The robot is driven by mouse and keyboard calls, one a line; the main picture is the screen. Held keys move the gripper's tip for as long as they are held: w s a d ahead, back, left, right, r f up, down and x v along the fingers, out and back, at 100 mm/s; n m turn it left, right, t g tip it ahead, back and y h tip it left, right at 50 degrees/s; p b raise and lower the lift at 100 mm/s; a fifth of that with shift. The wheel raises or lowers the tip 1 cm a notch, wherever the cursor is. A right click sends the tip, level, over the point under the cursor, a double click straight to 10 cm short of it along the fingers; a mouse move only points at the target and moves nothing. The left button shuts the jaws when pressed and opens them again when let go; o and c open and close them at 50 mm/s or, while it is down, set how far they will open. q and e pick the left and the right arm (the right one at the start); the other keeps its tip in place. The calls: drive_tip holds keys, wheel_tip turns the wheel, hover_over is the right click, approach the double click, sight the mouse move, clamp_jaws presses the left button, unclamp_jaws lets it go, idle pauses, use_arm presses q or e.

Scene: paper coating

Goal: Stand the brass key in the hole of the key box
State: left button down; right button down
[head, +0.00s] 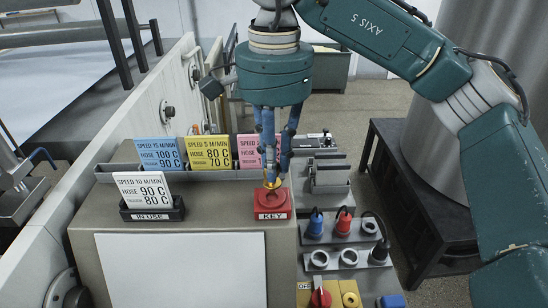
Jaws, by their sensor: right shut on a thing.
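The red key box (274,204), labelled KEY, stands on the grey bench top right of the middle. The brass key (271,182) is held by my right gripper (272,168), whose fingers point straight down over the box. The key's lower part is at the top of the box. I cannot tell whether it is in the hole or just above it, as the hole is hidden. My left gripper is not in view.
Behind are blue, yellow and pink cards (211,152) in a grey rack. A white card stands in the IN USE holder (152,212) at left. Blue and red plugs (344,221) with sockets stand at right. A white sheet (181,270) lies in front.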

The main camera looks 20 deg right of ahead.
drive_tip(key=shift+f+b, duration=1.05)
drive_tip(key=shift+f, duration=0.45)
drive_tip(key=c, duration=1.6)
unclamp_jaws()
drive_tip(key=shift+r, duration=0.1)
wheel_tip(320, 180, up, 12)
drive_tip(key=shift+f, duration=0.1)
